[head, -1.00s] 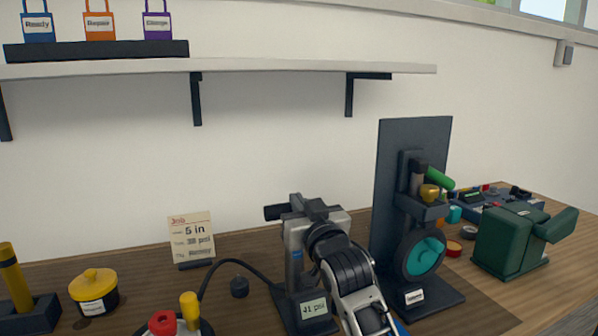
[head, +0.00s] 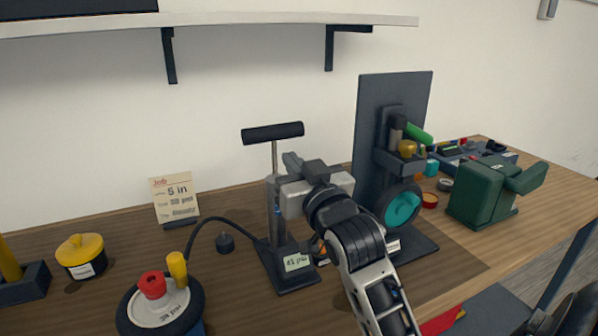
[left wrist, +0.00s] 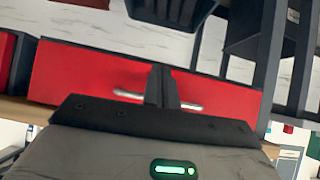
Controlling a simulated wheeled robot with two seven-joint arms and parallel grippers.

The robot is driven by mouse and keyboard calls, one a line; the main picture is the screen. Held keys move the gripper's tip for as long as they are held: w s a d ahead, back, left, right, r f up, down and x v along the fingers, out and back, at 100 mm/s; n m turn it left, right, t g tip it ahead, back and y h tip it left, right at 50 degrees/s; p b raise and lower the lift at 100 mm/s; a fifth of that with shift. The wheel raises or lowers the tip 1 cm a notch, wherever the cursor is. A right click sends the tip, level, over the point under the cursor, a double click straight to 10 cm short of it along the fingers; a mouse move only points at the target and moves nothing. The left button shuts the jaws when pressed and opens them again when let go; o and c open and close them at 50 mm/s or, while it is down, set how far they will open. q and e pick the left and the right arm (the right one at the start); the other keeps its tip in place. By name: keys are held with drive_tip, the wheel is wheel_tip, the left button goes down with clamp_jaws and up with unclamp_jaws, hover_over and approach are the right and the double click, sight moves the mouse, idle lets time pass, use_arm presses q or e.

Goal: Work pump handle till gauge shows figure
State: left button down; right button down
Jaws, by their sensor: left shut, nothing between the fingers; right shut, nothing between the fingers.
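The pump (head: 271,211) stands on the bench with its black T-handle (head: 272,133) raised on a bare metal rod. Its gauge label (head: 297,262) reads about 41 psi. My right gripper (head: 291,162) is shut and empty, beside the pump's upper body and below the handle; whether it touches the pump I cannot tell. A hose runs from the pump to a small wheel (head: 160,310) with a red cap and a yellow piece. The job card (head: 174,200) reads 5 in; its psi line is too small to read surely. My left gripper (left wrist: 163,88) is shut in the left wrist view, before red drawer fronts.
A dark upright stand (head: 393,130) with a teal disc is right of the pump. A green vise-like block (head: 490,192) is farther right. A yellow-lidded pot (head: 81,256) stands left. A shelf (head: 220,22) hangs above. Bare wood lies between pot and card.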

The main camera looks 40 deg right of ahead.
drive_tip(key=shift+v, duration=1)
drive_tip(key=shift+r, duration=0.1)
idle(0.4)
